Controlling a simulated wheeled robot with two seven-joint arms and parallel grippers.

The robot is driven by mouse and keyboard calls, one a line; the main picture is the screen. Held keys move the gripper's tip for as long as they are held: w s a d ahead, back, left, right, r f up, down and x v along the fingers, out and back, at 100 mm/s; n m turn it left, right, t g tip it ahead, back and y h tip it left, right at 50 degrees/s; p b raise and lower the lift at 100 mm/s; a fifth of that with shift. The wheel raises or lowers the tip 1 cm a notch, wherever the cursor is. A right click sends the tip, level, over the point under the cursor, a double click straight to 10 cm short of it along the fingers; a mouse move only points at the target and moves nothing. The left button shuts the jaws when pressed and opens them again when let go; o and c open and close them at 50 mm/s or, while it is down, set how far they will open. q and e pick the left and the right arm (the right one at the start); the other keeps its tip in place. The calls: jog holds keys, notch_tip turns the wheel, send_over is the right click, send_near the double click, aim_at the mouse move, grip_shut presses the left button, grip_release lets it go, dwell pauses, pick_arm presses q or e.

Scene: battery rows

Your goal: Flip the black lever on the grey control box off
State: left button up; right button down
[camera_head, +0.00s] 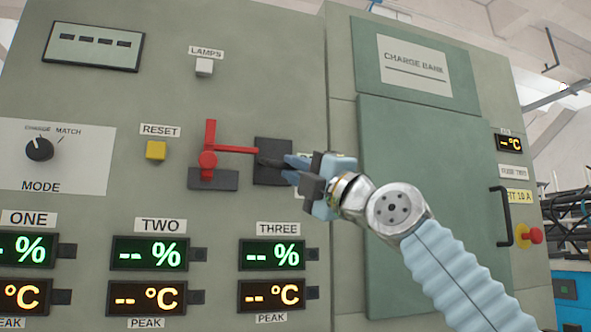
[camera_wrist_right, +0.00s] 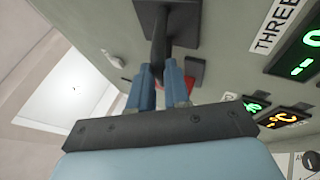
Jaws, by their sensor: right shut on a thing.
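The grey control box (camera_head: 268,70) fills most of the head view. Its black lever (camera_head: 270,162) stands out from a dark square plate (camera_head: 272,146), to the right of a red lever. My right gripper (camera_head: 291,164) is at this plate, shut on the black lever. In the right wrist view the black lever (camera_wrist_right: 159,40) runs from its plate down between the blue fingers of my right gripper (camera_wrist_right: 160,78). The fingers hide the lever's end. My left gripper is not in view.
A red lever (camera_head: 210,140) with a red bar reaching right sits just left of the black lever's plate. A yellow RESET button (camera_head: 156,150) and a MODE knob (camera_head: 39,148) are further left. A green door (camera_head: 425,200) with a black handle (camera_head: 503,216) lies behind my right arm.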

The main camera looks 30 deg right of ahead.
jog(key=shift+w+f, duration=0.45)
jog(key=shift+f, duration=0.1)
jog(key=c, duration=1.5)
grip_release()
jog(key=o, duration=0.4)
jog(key=shift+d, duration=0.2)
jog(key=shift+s+r, duration=0.1)
jog(key=shift+s, duration=0.05)
jog(key=b+v, duration=0.4)
jog(key=v, duration=0.9)
jog(key=shift+s, duration=0.3)
